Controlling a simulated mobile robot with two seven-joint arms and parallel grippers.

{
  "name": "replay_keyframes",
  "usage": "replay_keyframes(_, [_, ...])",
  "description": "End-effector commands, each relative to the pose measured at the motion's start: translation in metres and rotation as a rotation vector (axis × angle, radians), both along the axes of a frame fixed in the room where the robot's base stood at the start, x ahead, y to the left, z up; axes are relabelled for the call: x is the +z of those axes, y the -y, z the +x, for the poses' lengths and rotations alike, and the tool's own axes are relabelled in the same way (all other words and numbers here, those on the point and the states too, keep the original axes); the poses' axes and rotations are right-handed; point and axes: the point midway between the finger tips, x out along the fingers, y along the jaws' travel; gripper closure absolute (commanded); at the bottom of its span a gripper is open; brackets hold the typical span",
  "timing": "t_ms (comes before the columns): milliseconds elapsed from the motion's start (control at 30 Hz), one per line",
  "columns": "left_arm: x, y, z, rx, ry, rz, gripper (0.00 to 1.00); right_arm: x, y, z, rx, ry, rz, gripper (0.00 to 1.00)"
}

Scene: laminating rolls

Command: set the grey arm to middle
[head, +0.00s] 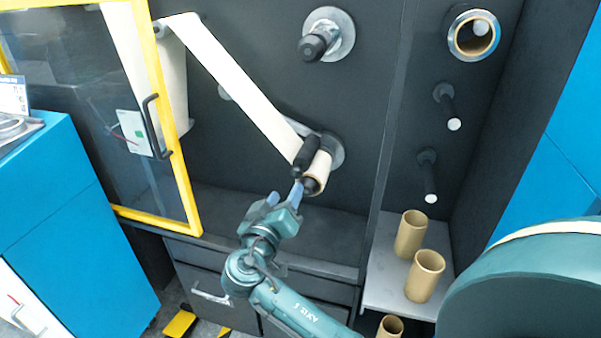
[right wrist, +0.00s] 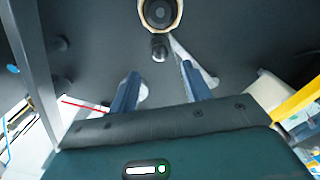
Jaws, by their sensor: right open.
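The grey arm (head: 290,127) is a bar on the dark panel, slanting up and left from the lower roller and partly hidden behind the cream web. In the right wrist view the grey arm (right wrist: 193,62) slants away from the roll beside a finger. A black handle (head: 306,152) stands out near the cream roll (head: 319,168); its round end (right wrist: 159,47) shows in the right wrist view. My right gripper (head: 285,193) is open and empty, just below and left of the handle. In the right wrist view its fingers (right wrist: 160,70) are apart, with the handle end ahead between them. My left gripper is out of view.
A yellow-framed clear door (head: 181,180) stands at the left. Black pegs (head: 446,100) are on the right panel. Cardboard cores (head: 410,234) stand on a pale shelf (head: 385,285) at lower right. A dark ledge (head: 225,215) runs below the panel.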

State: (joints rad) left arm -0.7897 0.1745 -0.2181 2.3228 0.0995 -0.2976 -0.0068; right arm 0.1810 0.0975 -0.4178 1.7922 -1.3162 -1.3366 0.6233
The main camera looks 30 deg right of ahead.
Motion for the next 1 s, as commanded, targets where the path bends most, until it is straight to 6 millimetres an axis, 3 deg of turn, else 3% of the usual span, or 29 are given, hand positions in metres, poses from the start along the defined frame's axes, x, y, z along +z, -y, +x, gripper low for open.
replay_keyframes(433, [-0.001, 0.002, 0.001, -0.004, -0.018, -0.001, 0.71, 0.001, 0.069, 0.058, -0.001, -0.001, -0.002, 0.52])
replay_keyframes(633, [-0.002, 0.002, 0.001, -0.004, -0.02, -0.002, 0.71, 0.0, 0.081, 0.069, 0.001, -0.002, -0.001, 0.52])
replay_keyframes(933, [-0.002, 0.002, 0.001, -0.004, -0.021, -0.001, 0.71, 0.0, 0.083, 0.07, 0.002, -0.002, 0.001, 0.52])
replay_keyframes(1000, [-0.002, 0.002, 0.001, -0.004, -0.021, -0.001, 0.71, 0.0, 0.083, 0.07, 0.002, -0.002, 0.001, 0.56])
